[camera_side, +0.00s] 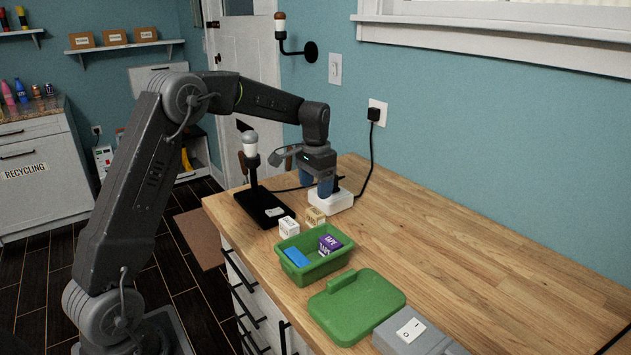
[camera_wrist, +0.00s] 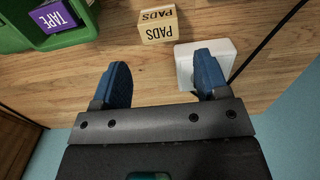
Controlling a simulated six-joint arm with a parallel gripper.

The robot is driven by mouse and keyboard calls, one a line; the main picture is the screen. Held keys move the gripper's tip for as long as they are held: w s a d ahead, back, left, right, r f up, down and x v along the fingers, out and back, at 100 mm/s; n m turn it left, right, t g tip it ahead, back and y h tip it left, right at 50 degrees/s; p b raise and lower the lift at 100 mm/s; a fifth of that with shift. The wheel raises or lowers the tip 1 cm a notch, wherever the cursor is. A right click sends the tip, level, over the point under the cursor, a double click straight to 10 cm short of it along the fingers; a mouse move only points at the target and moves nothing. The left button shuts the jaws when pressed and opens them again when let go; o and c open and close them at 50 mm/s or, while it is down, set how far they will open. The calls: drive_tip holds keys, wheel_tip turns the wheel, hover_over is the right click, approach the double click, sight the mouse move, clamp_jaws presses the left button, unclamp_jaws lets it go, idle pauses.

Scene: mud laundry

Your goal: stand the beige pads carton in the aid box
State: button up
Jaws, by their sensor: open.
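The beige pads carton (camera_side: 315,217) stands on the wooden counter, between the green aid box and a white power block. It also shows in the wrist view (camera_wrist: 157,27), ahead of my fingertips, with "PADS" printed on two faces. The aid box (camera_side: 337,264) is open and holds a purple tape carton (camera_side: 329,243) and a blue item (camera_side: 296,257). In the wrist view the aid box (camera_wrist: 15,40) is at the upper left. My gripper (camera_side: 327,188) is open and empty, pointing down above the counter by the white block, apart from the pads carton.
A white carton (camera_side: 289,228) stands left of the pads carton. The white power block (camera_side: 335,202) with a cord sits under my gripper. A black stand with a lamp (camera_side: 262,205) is at left. The green lid (camera_side: 365,300) and a grey switch box (camera_side: 409,332) lie nearer. The right counter is clear.

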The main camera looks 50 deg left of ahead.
sight(316, 211)
drive_tip(key=shift+f, duration=3.55)
drive_tip(key=shift+c, duration=0.3)
drive_tip(key=c, duration=0.5)
drive_tip(key=shift+r, duration=3)
